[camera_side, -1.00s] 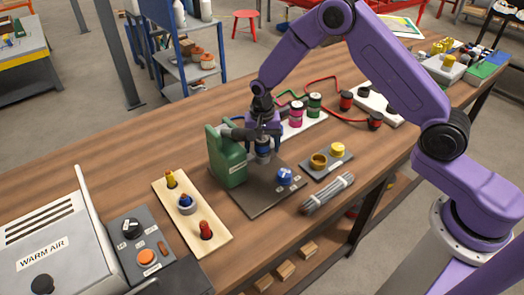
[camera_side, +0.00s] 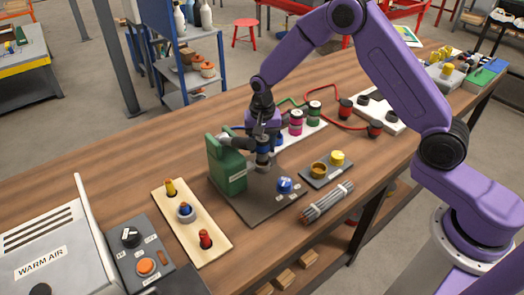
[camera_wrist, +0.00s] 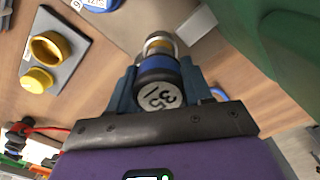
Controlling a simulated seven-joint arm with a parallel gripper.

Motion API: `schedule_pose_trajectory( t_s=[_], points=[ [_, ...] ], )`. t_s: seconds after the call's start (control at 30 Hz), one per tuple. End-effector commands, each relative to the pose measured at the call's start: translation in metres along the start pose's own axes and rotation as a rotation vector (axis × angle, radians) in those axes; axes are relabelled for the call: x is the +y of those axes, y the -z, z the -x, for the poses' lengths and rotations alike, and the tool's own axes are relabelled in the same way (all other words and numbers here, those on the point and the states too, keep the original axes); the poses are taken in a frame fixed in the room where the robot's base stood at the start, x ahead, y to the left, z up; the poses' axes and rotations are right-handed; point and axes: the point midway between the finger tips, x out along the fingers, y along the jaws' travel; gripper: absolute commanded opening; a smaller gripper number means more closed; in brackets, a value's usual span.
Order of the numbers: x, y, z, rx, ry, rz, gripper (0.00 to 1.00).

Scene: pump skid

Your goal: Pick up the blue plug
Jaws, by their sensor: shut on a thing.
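My gripper (camera_side: 263,140) points down beside the green block (camera_side: 227,165) and is shut on a short cylinder with a blue band, which I take as the blue plug (camera_side: 263,152). In the wrist view the blue plug (camera_wrist: 157,70) sits between the two blue-grey jaws. Its pale round end is marked with digits and faces the camera. A brass and pale metal part (camera_wrist: 158,43) shows beyond it. I cannot tell whether the plug is clear of what lies beneath. A blue knob (camera_side: 285,185) sits on the dark plate (camera_side: 262,211).
A wooden board (camera_side: 216,239) with yellow, blue and red pieces lies to the left. A grey tray (camera_side: 314,180) with two yellow round parts and a bundle of grey rods (camera_side: 328,202) lie to the right. A white rack (camera_side: 312,133) with coloured cylinders stands behind.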

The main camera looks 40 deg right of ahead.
Motion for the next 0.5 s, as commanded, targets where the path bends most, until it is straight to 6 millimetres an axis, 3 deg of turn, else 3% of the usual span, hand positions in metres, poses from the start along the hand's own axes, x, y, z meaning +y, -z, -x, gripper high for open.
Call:
schedule_pose_trajectory(
  t_s=[0.37, 0.5],
  points=[
    [0.037, -0.036, 0.060, 0.001, 0.001, 0.000, 0.08],
    [0.059, -0.057, 0.072, -0.001, -0.002, 0.000, 0.08]
  ],
)
